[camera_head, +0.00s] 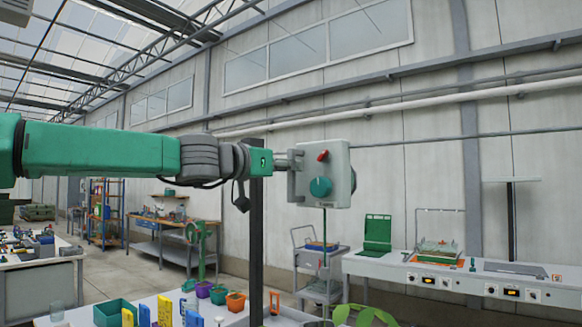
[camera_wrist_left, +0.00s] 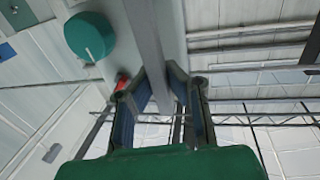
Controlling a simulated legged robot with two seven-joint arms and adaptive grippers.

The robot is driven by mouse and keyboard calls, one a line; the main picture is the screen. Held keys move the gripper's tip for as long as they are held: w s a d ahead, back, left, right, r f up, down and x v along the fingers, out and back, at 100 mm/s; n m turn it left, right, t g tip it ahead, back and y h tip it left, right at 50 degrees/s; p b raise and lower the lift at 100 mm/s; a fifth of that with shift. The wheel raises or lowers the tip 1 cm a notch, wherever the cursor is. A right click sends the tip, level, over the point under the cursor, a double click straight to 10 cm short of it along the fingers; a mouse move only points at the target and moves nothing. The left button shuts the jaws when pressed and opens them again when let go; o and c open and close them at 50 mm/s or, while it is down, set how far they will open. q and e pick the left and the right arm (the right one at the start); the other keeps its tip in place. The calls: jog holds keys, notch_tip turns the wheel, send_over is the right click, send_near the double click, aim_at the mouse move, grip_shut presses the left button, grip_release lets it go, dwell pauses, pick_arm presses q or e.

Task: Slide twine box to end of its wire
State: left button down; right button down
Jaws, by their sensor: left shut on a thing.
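The twine box (camera_head: 335,160) is a light grey box with a red button, a teal knob and a dark round part on its right side. It hangs in the air at the middle of the head view. A thin green line runs down from its underside. My left gripper (camera_head: 291,174) is at the box's left side. In the left wrist view, the fingers of my left gripper (camera_wrist_left: 163,98) are closed around a grey bar on the box (camera_wrist_left: 110,15). A thin dark line (camera_head: 440,138) runs right from behind the box; I cannot tell whether it is the wire.
A dark upright post (camera_head: 257,235) stands just left of the box, behind my arm. Below are a table with colourful pots (camera_head: 235,300), a grey cart (camera_head: 318,285) and a white bench (camera_head: 385,268). The air right of the box looks clear.

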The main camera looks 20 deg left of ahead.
pick_arm(q)
jog(key=w+a+p, duration=0.2)
jog(key=w+a, duration=0.2)
jog(key=a, duration=0.8)
jog(key=shift+w+a+r, duration=0.25)
jog(key=shift+w+a, duration=0.1)
jog(key=shift+w, duration=0.05)
jog(key=c, duration=1.7)
grip_release()
jog(key=shift+a, duration=0.15)
jog(key=shift+o, duration=0.8)
jog(key=shift+w+a+f, duration=0.1)
jog(key=shift+a, duration=0.05)
jog(key=v, duration=1.1)
jog(key=shift+s+f, duration=0.15)
jog(key=shift+s, duration=0.3)
